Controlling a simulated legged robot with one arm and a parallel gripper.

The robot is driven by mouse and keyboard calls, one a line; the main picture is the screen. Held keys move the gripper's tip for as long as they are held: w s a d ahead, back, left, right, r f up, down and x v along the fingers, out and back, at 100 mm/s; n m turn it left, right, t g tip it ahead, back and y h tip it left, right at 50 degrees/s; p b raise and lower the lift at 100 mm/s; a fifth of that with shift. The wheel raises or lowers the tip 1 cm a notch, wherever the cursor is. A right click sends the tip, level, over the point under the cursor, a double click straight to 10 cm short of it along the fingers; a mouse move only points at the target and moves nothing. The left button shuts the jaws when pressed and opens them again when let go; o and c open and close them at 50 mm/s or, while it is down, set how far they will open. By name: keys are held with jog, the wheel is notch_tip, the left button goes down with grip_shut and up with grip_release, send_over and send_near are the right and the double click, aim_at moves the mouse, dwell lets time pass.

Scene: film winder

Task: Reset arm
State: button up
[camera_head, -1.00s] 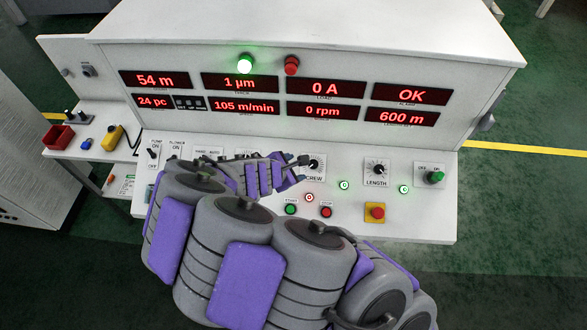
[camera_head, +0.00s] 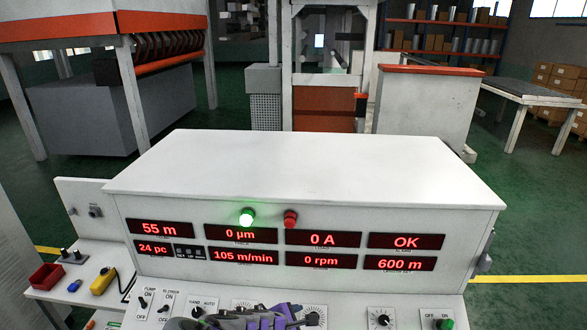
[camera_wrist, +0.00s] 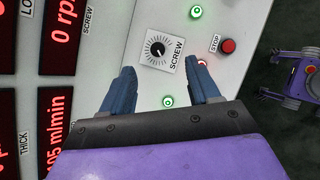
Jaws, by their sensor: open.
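My gripper (camera_wrist: 160,67) is open and empty in the wrist view, its two blue fingers apart over the sloped panel. The SCREW knob (camera_wrist: 158,49) lies beyond the gap between the fingertips, with no visible contact. In the head view, part of my gripper and arm (camera_head: 262,319) shows at the bottom edge, over the front of the console (camera_head: 300,180). The rest of my arm is out of that frame.
Red displays (camera_head: 238,235) read 55 m, 0 µm, 0 A, OK, 24 pc, 105 m/min, 0 rpm and 600 m. A green lamp (camera_head: 247,217) is lit. The red STOP button (camera_wrist: 228,46) is near the right finger. A red bin (camera_head: 46,276) stands at left.

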jog(key=s+d+m+g+b, duration=0.6)
jog(key=s+d+m+b, duration=0.55)
jog(key=d, duration=0.65)
jog(key=s+a+f+m+g+y+b, duration=0.1)
jog(key=s+m+y+b, duration=0.1)
jog(key=s, duration=0.5)
jog(key=s+a+f+m+g+y+b, duration=0.1)
jog(key=s+a+f+m+y+b, duration=0.1)
jog(key=s, duration=0.4)
jog(key=s+a+f+m+g+y+b, duration=0.1)
jog(key=s+f+m+y+b, duration=0.1)
jog(key=s+m+b, duration=0.2)
jog(key=s+m, duration=0.1)
jog(key=s, duration=0.2)
jog(key=shift+s+a+f, duration=0.25)
jog(key=shift+s+a, duration=0.05)
jog(key=shift+s, duration=0.05)
jog(key=shift+a+m, duration=0.15)
jog(key=shift+m, duration=0.1)
jog(key=shift+c, duration=0.4)
